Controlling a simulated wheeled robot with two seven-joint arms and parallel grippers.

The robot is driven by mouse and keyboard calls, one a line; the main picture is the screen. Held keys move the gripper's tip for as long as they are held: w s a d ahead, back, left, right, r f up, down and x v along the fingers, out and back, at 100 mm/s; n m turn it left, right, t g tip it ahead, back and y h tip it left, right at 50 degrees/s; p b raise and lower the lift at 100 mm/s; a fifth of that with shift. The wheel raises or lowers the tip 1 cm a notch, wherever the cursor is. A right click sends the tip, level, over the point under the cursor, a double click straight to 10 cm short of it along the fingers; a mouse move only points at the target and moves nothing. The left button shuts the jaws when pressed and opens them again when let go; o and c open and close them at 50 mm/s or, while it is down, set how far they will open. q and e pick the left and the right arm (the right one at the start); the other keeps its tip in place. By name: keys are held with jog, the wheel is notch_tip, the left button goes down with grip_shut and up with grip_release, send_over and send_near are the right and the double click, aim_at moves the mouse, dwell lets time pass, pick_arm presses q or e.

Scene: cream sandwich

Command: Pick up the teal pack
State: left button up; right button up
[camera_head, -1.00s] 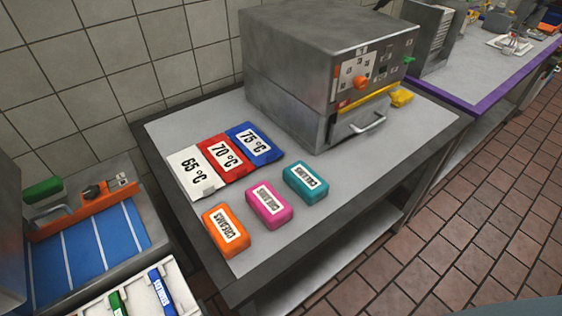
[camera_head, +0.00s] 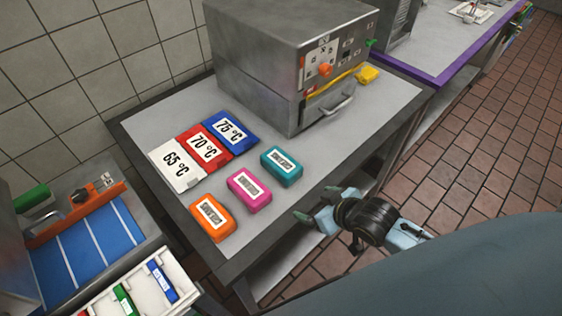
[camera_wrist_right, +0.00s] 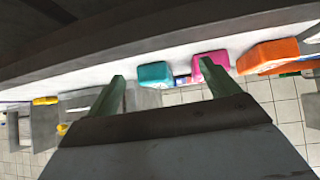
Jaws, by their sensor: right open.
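The teal pack (camera_head: 281,166) lies flat on the grey table (camera_head: 325,140), label up, at the right end of a row with a pink pack (camera_head: 249,190) and an orange pack (camera_head: 213,218). My right gripper (camera_head: 316,206) is open and empty at the table's front edge, in front of the teal and pink packs and apart from them. In the right wrist view, the teal pack (camera_wrist_right: 156,74) shows between the two fingers (camera_wrist_right: 162,86), some way beyond them. The pink pack (camera_wrist_right: 207,66) shows near the other finger. My left gripper is not in view.
White, red and blue temperature cards (camera_head: 203,148) lie behind the packs. A white tray (camera_head: 193,266) and a blue-topped unit (camera_head: 85,245) are at lower left.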

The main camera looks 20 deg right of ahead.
aim_at(286, 165)
jog(key=w+r, duration=0.1)
jog(key=w+d+r+t+y, duration=0.1)
jog(key=w+r+t, duration=0.1)
jog(key=w, duration=0.1)
jog(key=shift+w+d+r+n+y, duration=0.1)
jog(key=shift+d+r+n+y, duration=0.1)
jog(key=shift+d+n+y, duration=0.15)
jog(key=x, duration=0.8)
jog(key=shift+w+r, duration=0.3)
jog(key=shift+w+d+b+x, duration=0.15)
jog(key=shift+b+x, duration=0.1)
jog(key=shift+x, duration=1.05)
jog(key=shift+w+d+b+x, duration=0.15)
jog(key=shift+b+x, duration=0.1)
jog(key=shift+x, duration=1.05)
jog(key=shift+s+r, duration=0.1)
jog(key=shift+r, duration=0.05)
jog(key=c, duration=1.1)
